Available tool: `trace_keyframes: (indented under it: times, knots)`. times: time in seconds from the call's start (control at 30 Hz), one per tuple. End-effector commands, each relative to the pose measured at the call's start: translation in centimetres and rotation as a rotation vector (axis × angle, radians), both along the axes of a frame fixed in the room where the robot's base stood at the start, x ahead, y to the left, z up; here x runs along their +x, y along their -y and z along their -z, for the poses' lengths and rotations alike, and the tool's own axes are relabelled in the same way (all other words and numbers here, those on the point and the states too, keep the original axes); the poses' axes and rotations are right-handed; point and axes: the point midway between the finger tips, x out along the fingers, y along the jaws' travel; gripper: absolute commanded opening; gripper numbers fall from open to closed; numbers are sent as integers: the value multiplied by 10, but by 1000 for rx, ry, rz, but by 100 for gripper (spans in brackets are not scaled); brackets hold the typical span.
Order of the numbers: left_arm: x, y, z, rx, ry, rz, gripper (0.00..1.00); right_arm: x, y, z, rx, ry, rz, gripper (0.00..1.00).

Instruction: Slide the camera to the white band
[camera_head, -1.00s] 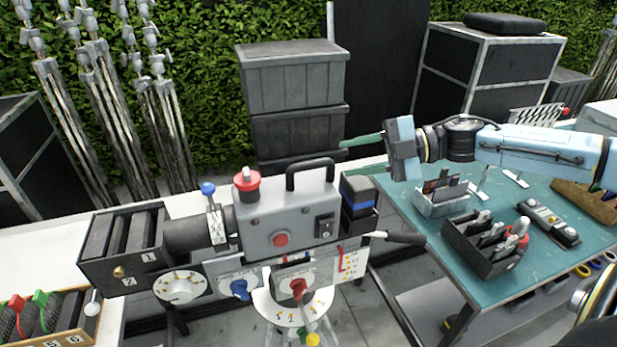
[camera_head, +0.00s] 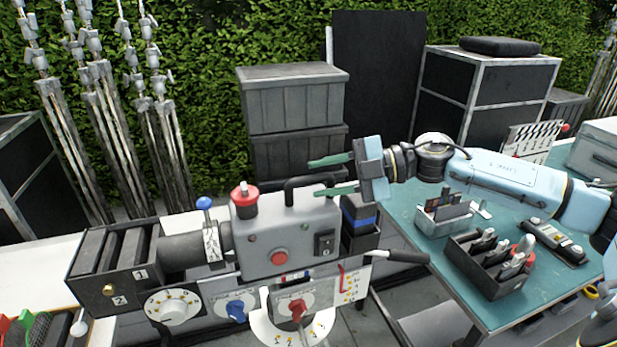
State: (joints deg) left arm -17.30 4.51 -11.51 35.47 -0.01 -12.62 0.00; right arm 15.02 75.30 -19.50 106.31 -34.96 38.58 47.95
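The camera (camera_head: 280,242) is a grey box with a black top handle (camera_head: 290,190), a red top knob (camera_head: 244,199) and a dark lens with a matte box at the left. It sits on a grey support with dials and a coloured strip (camera_head: 292,277) under its body. I cannot make out for sure which mark is the white band. My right gripper (camera_head: 331,176) comes in from the right, with two green fingers apart and empty. They point left, and the lower finger is at the right end of the handle in the picture; contact cannot be told. My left gripper is not in view.
A teal table (camera_head: 405,240) with tool holders (camera_head: 480,262) stands at the right. Grey crates (camera_head: 292,98) are stacked behind the camera. A black rod handle (camera_head: 395,256) sticks out right of the support. Silver stands (camera_head: 105,100) rise at the back left.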

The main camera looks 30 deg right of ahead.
Motion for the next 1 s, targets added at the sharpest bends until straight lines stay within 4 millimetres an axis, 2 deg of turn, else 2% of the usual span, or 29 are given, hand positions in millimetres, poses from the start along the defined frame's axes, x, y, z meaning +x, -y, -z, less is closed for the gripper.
trace_keyframes:
  times: [0.3, 0.63, 0.67, 0.93, 1.0]
  knots:
    - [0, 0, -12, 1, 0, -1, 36, 16, -26, 4, 2, 1, -1, 38]
    - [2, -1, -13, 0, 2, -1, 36, 18, -28, 7, -1, -1, -1, 38]
    - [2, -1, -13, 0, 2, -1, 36, 18, -28, 7, -1, -1, -1, 36]
    - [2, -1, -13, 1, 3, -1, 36, 18, -28, 7, -1, 0, -1, 1]
    - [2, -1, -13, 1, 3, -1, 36, 18, -28, 7, -1, 0, -1, 0]
